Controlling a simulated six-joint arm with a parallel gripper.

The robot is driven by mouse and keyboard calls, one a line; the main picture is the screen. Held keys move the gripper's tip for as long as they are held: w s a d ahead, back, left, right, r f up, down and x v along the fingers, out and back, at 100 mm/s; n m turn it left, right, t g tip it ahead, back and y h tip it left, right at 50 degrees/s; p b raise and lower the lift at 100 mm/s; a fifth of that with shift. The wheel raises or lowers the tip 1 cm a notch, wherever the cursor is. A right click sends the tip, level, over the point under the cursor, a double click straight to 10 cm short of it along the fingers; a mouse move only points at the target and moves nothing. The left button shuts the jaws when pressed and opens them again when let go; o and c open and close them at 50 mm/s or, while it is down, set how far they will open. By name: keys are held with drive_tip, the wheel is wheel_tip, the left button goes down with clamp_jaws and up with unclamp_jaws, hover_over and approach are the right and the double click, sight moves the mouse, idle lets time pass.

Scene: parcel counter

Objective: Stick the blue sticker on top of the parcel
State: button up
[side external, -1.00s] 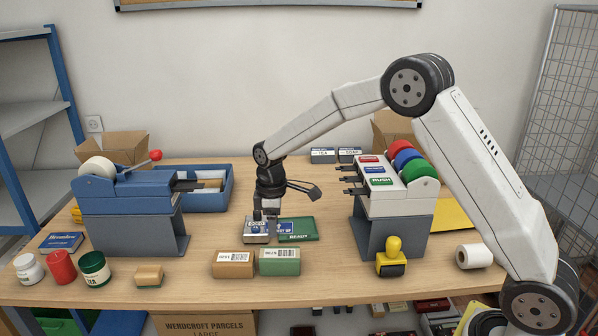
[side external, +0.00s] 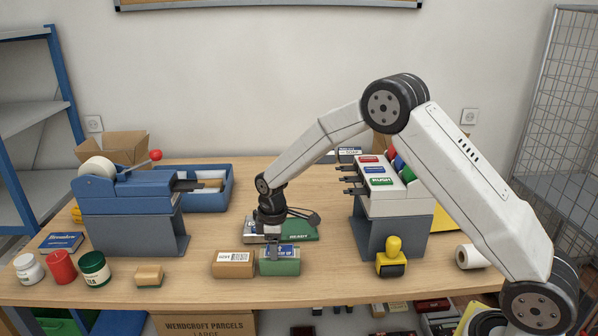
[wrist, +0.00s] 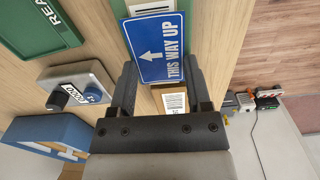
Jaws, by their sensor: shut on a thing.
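My gripper (side external: 274,241) is shut on the blue THIS WAY UP sticker (side external: 283,250). In the wrist view the sticker (wrist: 156,46) sticks out flat between the fingertips (wrist: 160,76), its white arrow and lettering facing the camera. The sticker is over the green parcel (side external: 281,267), covering much of its top in the side view. I cannot tell whether it touches the parcel. The brown parcel (side external: 233,268) stands just left of the green one; its label shows below the sticker in the wrist view (wrist: 174,102).
A grey device with a knob (wrist: 76,92) and a green READY mat (side external: 303,235) lie behind the parcels. A sticker dispenser (side external: 393,203) stands to the right, with a yellow stamp (side external: 391,262) before it. A blue tape dispenser (side external: 128,213) stands left.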

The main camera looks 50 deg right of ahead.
drive_tip(key=shift+f, duration=0.1)
drive_tip(key=o, duration=0.8)
drive_tip(key=shift+c, duration=0.2)
drive_tip(key=shift+r, duration=2.75)
wheel_tip(320, 180, up, 8)
